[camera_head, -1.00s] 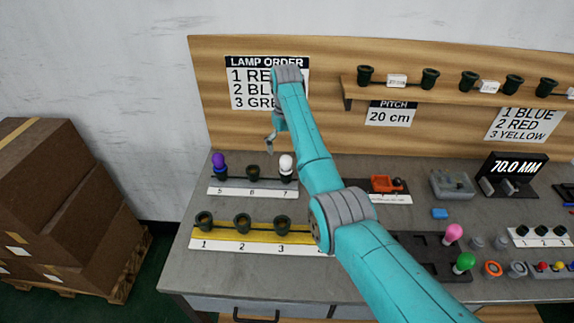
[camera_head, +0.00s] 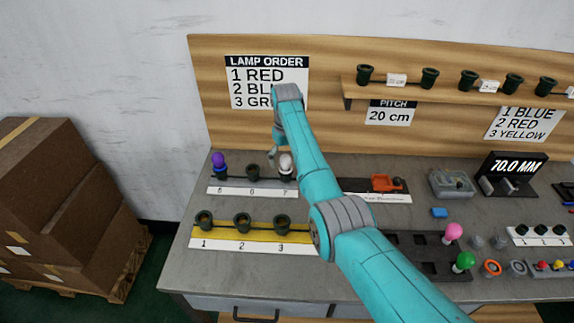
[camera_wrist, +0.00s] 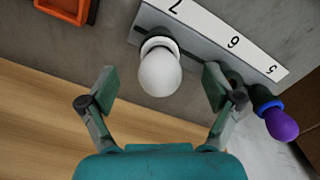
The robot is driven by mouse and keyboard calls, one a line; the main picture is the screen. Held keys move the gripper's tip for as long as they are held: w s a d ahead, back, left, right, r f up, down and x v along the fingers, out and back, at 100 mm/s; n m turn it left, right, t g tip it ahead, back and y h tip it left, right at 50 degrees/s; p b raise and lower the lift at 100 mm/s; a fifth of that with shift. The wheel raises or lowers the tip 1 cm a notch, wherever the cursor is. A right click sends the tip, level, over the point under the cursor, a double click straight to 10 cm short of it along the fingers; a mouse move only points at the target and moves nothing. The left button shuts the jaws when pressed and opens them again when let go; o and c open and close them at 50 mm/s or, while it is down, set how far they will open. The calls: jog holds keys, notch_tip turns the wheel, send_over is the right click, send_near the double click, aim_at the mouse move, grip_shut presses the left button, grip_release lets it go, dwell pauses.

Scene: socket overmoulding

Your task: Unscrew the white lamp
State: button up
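The white lamp (camera_head: 286,164) stands upright in the dark socket at position 7 of the rear strip (camera_head: 230,189). In the wrist view the white lamp (camera_wrist: 160,72) shows its round bulb between and a little beyond my gripper's fingertips (camera_wrist: 160,78). My gripper (camera_head: 272,156) is open and empty, with a gap on both sides of the bulb. In the head view my arm partly covers the lamp's right side.
A purple lamp (camera_head: 218,160) stands in socket 5, and socket 6 (camera_head: 253,171) is empty. A yellow strip (camera_head: 222,233) with sockets 1 to 3, all empty, lies in front. A wooden back panel (camera_head: 215,100) rises behind.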

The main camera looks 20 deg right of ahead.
jog(key=c, duration=1)
jog(key=shift+n, duration=2.3)
jog(key=shift+n, duration=0.5)
jog(key=n, duration=0.3)
jog(key=shift+r+n, duration=0.1)
jog(key=shift+n, duration=0.2)
jog(key=n, duration=0.2)
jog(key=shift+n, duration=1.3)
